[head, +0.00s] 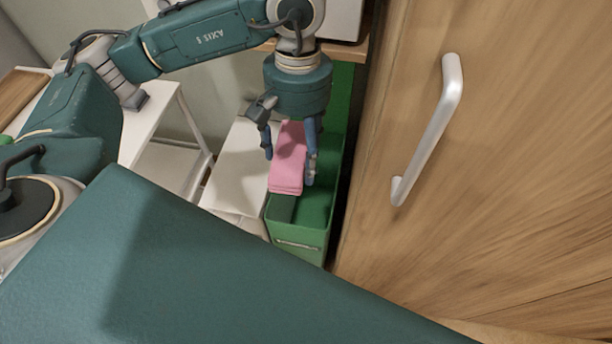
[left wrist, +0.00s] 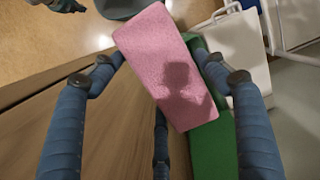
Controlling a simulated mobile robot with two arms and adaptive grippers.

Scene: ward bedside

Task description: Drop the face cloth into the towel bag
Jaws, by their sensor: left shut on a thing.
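The pink face cloth (head: 288,160) is a folded slab between the fingers of my left gripper (head: 289,168). The gripper points down and is shut on the cloth. In the left wrist view the cloth (left wrist: 170,70) shows between the two blue fingers. In the head view the cloth is over a long, narrow, open-topped green container (head: 300,244), which looks like the towel bag. The cloth hides part of its opening, and I cannot tell whether they touch. The green container (left wrist: 212,150) is partly behind the cloth in the left wrist view. A small part of what may be my right gripper shows at that view's top left edge.
A wooden cabinet front (head: 500,180) with a metal handle (head: 430,130) stands close to the right of the green container. A white box-like thing (head: 236,172) is on its left. A white table (head: 150,115) stands further left.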

